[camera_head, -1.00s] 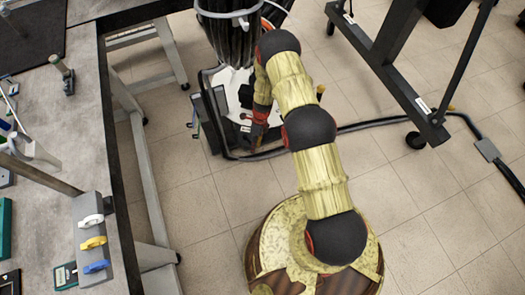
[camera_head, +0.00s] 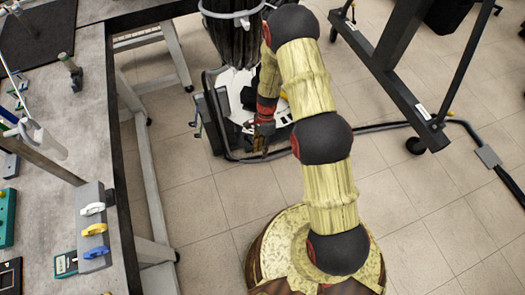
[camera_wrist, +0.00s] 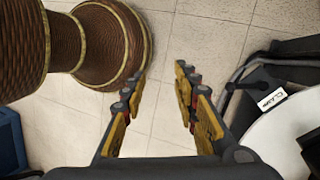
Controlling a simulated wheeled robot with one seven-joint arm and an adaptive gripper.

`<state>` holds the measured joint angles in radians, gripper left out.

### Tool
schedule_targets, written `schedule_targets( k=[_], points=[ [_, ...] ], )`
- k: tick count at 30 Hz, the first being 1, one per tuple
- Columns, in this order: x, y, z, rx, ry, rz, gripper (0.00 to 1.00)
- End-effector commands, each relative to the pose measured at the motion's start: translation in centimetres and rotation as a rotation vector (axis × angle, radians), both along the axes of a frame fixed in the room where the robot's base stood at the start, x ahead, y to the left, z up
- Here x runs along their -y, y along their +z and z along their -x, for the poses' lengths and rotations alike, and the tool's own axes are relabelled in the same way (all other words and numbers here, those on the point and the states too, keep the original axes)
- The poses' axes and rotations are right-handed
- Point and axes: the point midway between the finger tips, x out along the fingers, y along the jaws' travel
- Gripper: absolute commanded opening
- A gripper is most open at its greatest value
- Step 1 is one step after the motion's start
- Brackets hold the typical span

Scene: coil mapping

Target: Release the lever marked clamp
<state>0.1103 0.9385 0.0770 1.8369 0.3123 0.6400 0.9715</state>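A dark lever with a white label (camera_wrist: 272,98) that seems to read CLAMP shows at the right of the wrist view, beside a round white surface. My gripper (camera_wrist: 160,80) is open and empty there, its two yellow-and-dark fingers apart over the floor. The label lies to the right of the fingers, not between them. In the head view, my gripper (camera_head: 259,146) hangs low at the front of a floor-standing machine (camera_head: 217,116). I cannot make out the clamp lever in the head view, where my arm hides part of the machine.
A grey workbench (camera_head: 62,219) runs along the left, with a box of white, yellow and blue knobs (camera_head: 94,232). A black wheeled stand (camera_head: 400,90) is at the upper right. A thick black cable (camera_head: 382,126) lies on the floor. Tiled floor (camera_head: 200,205) is open in front.

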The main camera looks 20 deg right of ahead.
Motion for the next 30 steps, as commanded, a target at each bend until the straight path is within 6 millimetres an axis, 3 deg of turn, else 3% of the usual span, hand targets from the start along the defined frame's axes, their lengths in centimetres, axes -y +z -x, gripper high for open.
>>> schedule_targets(
  k=[7,16,20,24,30],
  points=[
    [0.0,1.8,0.3,0.017,0.076,-0.018,0.30],
    [0.0,2.0,0.3,0.018,0.085,-0.021,0.30],
    [-0.3,1.8,0.3,0.017,0.092,-0.021,0.23],
    [-1.9,1.9,0.1,0.027,0.126,-0.020,0.15],
    [-5.2,1.0,2.1,0.012,0.233,-0.013,0.04]
  ],
)
